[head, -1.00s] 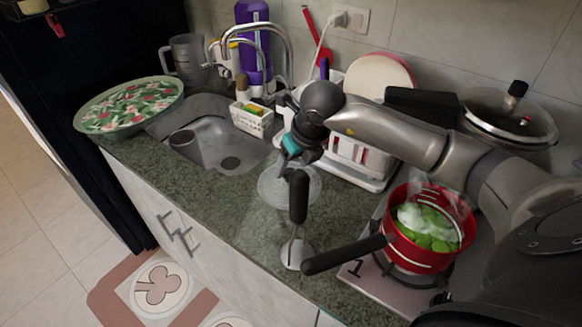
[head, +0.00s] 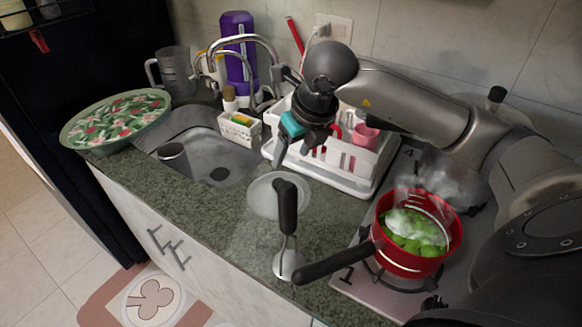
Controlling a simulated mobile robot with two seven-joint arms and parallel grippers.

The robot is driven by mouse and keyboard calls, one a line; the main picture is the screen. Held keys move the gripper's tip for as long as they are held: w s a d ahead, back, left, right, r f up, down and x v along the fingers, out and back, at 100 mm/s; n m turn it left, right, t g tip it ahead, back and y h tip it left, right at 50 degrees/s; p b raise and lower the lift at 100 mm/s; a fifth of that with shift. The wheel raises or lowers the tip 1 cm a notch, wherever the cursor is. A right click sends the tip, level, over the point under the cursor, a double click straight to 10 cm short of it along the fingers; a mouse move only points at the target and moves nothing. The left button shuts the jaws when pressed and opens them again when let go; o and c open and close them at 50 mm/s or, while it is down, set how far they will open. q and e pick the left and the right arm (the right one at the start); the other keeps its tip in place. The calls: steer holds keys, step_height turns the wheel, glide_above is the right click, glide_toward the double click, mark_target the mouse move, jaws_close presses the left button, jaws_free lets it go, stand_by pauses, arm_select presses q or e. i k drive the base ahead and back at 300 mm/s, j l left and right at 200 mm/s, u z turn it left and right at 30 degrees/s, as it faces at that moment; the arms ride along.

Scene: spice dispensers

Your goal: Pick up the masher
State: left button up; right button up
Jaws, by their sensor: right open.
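The masher (head: 287,215) stands upright on the green counter, its black handle up and its metal head down near the counter's front edge. My right gripper (head: 284,155) is open and empty, with its fingers pointing down. It is above and just behind the masher's handle in the picture, apart from it as far as I can tell. My left gripper is not in view.
A red pot (head: 408,262) of steaming green food sits on the stove right of the masher, its black handle (head: 335,262) reaching close to the masher. A clear plate (head: 262,196) lies behind it. A white dish rack (head: 345,180) and sink (head: 205,160) are farther back.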

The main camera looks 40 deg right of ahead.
mark_target(284, 263)
steer(key=z, duration=1.1)
